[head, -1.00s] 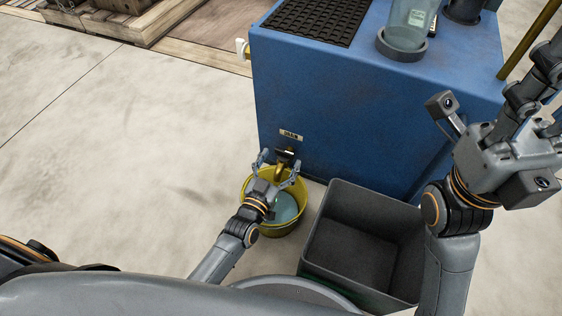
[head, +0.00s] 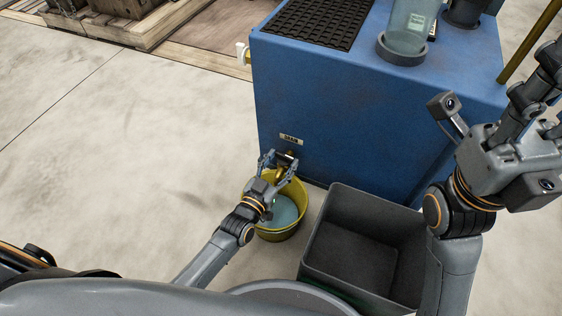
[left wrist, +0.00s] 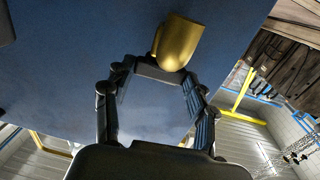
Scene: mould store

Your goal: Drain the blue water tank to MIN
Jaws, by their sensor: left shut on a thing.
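The blue water tank (head: 360,110) fills the upper right of the head view. A small label, seemingly reading DRAIN (head: 291,139), sits low on its near face. Below it is a brass drain tap (head: 280,174) with a dark handle (head: 286,157); the brass tap (left wrist: 177,42) shows large in the left wrist view. My left gripper (head: 281,160) is shut on the dark handle. A yellow bucket (head: 296,188) holding pale blue water stands under the tap. My right gripper (head: 535,90) is raised at the right, empty as far as I see. No MIN mark or tank level is readable.
A dark grey open bin (head: 345,190) stands right of the bucket, close to the tank. A clear container (head: 408,30) and a black grate (head: 318,20) are on the tank top. Wooden pallets (head: 125,25) lie at the back left. The floor at left is clear.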

